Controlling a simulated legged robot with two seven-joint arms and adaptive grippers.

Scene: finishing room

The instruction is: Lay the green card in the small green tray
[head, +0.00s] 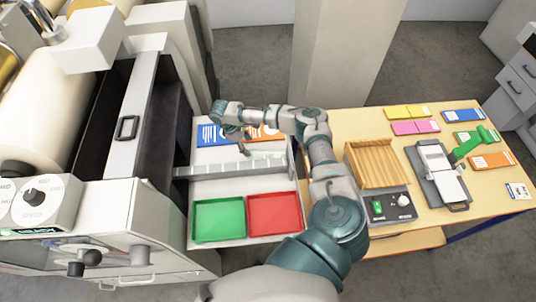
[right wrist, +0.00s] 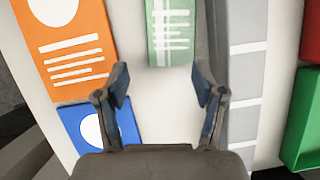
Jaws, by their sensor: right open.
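The pale green card (head: 268,155) lies flat on the white surface behind the grey divider, partly hidden by my arm in the head view. The small green tray (head: 219,219) is empty and sits in front of the divider. My right gripper (head: 241,146) is over the cards, left of the green card. In the right wrist view the open fingers (right wrist: 161,82) hold nothing, and the green card (right wrist: 169,30) lies beyond their tips, at the top of the picture. The green tray's edge (right wrist: 301,125) shows at the right. My left gripper is not in view.
A blue card (head: 210,135) and an orange card (head: 264,133) lie near the green card. The grey divider (head: 236,169) stands between the cards and the trays. An empty red tray (head: 273,214) adjoins the green one. A large roller machine is at left, a wooden table (head: 368,126) at right.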

